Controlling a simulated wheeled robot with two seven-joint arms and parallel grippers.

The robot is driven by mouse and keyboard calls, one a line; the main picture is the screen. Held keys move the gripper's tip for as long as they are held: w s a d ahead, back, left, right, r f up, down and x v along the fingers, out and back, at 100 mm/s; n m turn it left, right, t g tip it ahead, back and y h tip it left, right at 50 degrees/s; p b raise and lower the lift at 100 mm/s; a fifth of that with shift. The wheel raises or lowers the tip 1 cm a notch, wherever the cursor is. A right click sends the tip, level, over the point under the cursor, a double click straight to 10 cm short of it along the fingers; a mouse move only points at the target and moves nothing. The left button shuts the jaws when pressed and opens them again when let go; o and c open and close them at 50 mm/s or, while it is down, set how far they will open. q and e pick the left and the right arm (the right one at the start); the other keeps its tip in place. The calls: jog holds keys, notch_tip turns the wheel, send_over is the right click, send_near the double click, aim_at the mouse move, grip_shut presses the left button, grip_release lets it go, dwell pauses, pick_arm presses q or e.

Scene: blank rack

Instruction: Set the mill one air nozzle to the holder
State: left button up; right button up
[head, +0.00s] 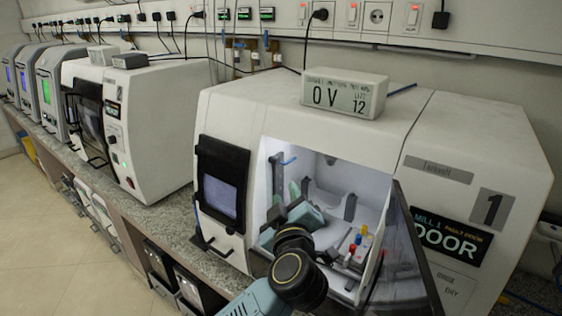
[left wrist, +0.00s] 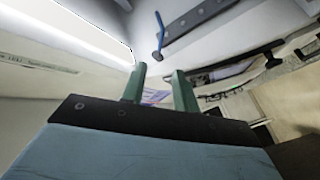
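Mill one (head: 400,140) is the white machine marked 1, with its dark door (head: 410,260) open and its chamber lit. A thin blue curved piece that looks like the air nozzle (head: 287,161) is at a dark upright bar (head: 278,182) on the chamber's left side. In the left wrist view the blue piece (left wrist: 159,37) hangs at the end of the grey bar (left wrist: 200,15). I cannot tell if this bar is the holder. My left gripper (head: 299,188) is inside the chamber, below and right of the blue piece. Its green fingers (left wrist: 159,88) are apart with nothing visibly between them. My right gripper is out of view.
Small red, yellow and blue parts (head: 358,241) stand on the chamber floor, right of my left arm. A grey forked piece (head: 350,207) stands behind. The open door's edge is close on the right. A screen panel (head: 221,192) is left of the opening.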

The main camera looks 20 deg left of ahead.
pick_arm(q)
jog(key=x, duration=1.2)
jog(key=shift+w+f, duration=0.1)
jog(key=shift+w, duration=0.15)
grip_shut()
